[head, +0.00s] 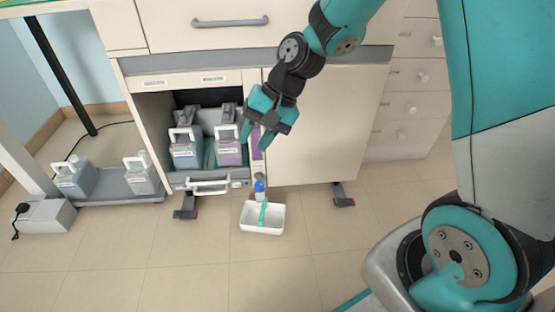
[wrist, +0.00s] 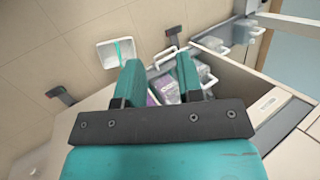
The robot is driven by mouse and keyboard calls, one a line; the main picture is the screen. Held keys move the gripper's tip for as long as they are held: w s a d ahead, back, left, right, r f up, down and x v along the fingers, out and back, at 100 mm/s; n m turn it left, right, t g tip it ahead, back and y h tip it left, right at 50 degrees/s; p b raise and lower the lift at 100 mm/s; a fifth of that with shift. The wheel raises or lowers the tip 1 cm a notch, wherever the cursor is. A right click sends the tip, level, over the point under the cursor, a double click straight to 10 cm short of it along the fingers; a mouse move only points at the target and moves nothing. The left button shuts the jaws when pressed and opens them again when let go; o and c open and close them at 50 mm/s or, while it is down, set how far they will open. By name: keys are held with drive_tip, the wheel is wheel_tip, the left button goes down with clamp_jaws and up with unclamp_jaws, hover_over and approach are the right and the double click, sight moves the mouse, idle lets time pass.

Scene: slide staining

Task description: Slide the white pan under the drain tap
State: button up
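The white pan (head: 248,224) is a shallow rectangular tray on the floor in front of the cabinet. It also shows in the wrist view (wrist: 105,55), upper left. A teal strip (head: 263,213) lies across it. A small fitting with a blue part (head: 259,187), apparently the drain tap, is just behind the pan at the cabinet's lower edge. I cannot tell whether it overhangs the pan. My gripper (head: 255,140) is open and empty, above and behind the pan, by the cabinet front. In the wrist view its teal fingers (wrist: 158,80) stand apart.
Two more jugs (head: 140,175) stand on a low shelf at left. Cabinet feet (head: 342,194) flank the pan. The floor in front is clear.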

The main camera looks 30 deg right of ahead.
drive_tip(key=s+a+r+n+h+p, duration=0.1)
drive_tip(key=s+a+r+n, duration=0.1)
drive_tip(key=s+r+n, duration=0.4)
drive_tip(key=s+a+r+n+h+p, duration=0.1)
drive_tip(key=s+r+n, duration=0.5)
drive_tip(key=s, duration=0.8)
wheel_tip(320, 180, up, 3)
drive_tip(key=shift+a+f+g+p, duration=0.1)
drive_tip(key=shift+a+g+p, duration=0.25)
drive_tip(key=shift+p, duration=0.15)
